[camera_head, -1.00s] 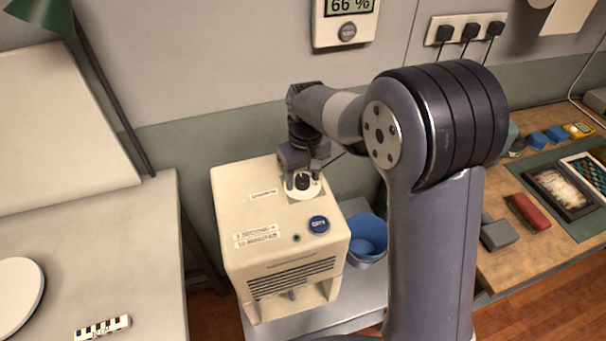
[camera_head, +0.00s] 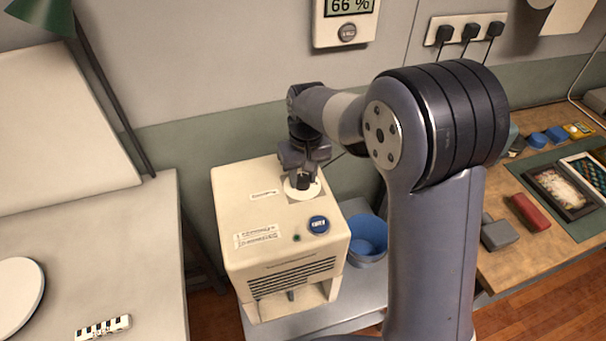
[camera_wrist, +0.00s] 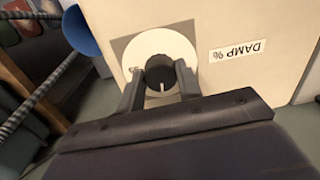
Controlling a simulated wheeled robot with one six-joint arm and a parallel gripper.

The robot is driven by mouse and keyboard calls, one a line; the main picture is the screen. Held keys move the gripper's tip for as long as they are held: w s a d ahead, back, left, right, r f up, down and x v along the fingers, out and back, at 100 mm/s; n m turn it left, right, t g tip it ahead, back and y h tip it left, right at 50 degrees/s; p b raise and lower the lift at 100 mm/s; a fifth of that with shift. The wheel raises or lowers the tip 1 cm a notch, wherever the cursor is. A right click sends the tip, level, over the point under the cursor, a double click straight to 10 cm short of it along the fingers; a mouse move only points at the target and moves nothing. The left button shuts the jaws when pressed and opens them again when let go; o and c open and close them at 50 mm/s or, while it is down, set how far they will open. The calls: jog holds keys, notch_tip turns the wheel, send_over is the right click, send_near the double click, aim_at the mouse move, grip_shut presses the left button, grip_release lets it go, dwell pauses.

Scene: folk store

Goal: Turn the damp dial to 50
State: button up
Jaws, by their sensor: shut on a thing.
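The damp dial is a black knob (camera_wrist: 161,74) on a white round plate (camera_wrist: 150,48), on top of the cream dehumidifier box (camera_head: 240,205). A white pointer line on the knob shows in the wrist view, toward the gripper side. A "DAMP %" label (camera_wrist: 238,50) is beside it. My gripper (camera_wrist: 160,84) is shut on the knob, one finger on each side. In the head view the gripper (camera_head: 303,184) comes down on the dial from above and hides part of it. Most scale marks are hidden or too small to read.
A wall display (camera_head: 345,22) reads 66 %. A blue bucket (camera_head: 367,238) stands right of the box. A cluttered workbench (camera_head: 545,255) is at the right.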

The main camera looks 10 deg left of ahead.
aim_at(305, 179)
jog(key=m, duration=0.4)
jog(key=shift+s+m+p, duration=0.1)
jog(key=shift+m+p, duration=0.2)
jog(key=shift+m, duration=1.8)
jog(key=o, duration=1)
jog(key=shift+c, duration=0.2)
notch_tip(305, 179, up, 11)
jog(key=shift+d, duration=0.25)
jog(key=shift+f, duration=0.25)
